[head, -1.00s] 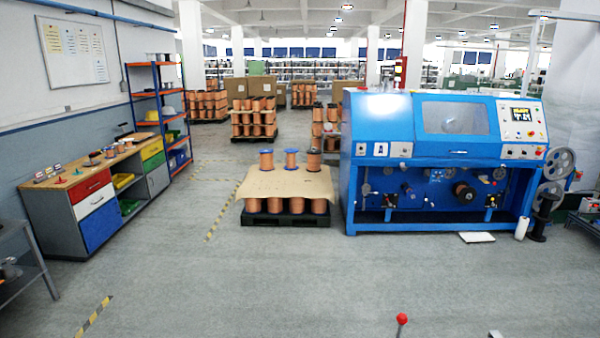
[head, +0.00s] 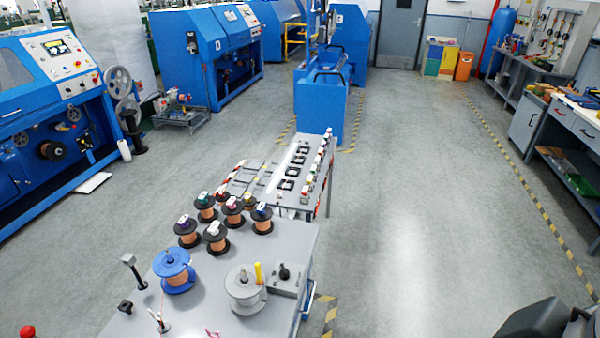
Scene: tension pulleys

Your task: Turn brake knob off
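No knob in the head view can be clearly read as the brake knob. A small black knob (head: 284,272) stands on a grey block (head: 287,283) at the near table's right edge, beside a grey spool (head: 245,287). A red ball (head: 28,332) shows at the bottom left, cut by the frame. The blue machine (head: 50,110) at the left has a panel (head: 65,65) with small knobs, too small to read. Neither gripper is in view.
The near table (head: 200,318) holds a blue spool (head: 175,270) and several copper spools with black flanges (head: 214,237). A narrow bench (head: 290,180) adjoins its far end. Open floor (head: 430,200) lies to the right, up to a workbench (head: 575,120).

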